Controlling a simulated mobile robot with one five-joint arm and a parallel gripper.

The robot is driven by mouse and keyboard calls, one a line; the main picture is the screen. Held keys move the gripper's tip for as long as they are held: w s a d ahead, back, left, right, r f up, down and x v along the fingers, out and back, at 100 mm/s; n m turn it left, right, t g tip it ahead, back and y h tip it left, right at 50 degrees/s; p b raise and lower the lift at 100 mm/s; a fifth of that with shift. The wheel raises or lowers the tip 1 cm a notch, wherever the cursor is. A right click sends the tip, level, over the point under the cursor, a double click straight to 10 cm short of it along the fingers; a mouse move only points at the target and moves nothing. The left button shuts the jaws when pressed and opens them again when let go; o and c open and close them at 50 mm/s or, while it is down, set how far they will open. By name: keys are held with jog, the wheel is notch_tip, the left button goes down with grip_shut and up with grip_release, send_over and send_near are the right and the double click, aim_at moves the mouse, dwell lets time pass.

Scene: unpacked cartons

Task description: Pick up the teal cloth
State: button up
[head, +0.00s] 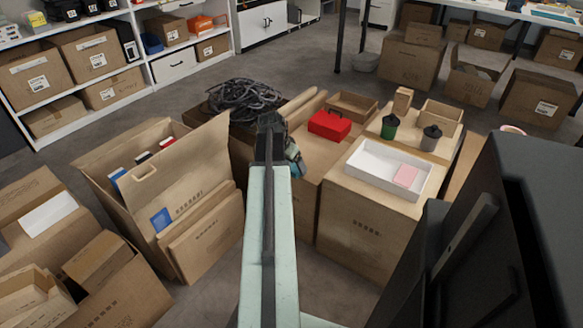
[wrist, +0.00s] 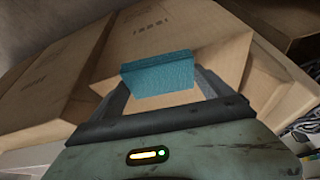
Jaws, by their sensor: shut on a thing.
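The teal cloth (wrist: 158,74) is a small folded block in the wrist view. It sits between the two fingers of my gripper (wrist: 161,86), which is shut on it. Cardboard shows behind and below the cloth; I cannot tell how far it is from that surface. In the head view my gripper (head: 293,162) is at the end of my arm, near the gap between the cartons, and my arm hides most of it and the cloth.
A white tray (head: 360,182) with a pink block stands on a carton to the right. A red box (head: 329,125) and a green canister (head: 389,127) are behind it. An open carton (head: 205,170) stands left, and coiled black cable (head: 240,100) lies behind my gripper.

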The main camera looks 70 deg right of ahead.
aim_at(291, 165)
notch_tip(291, 165, up, 10)
jog(key=p, duration=1)
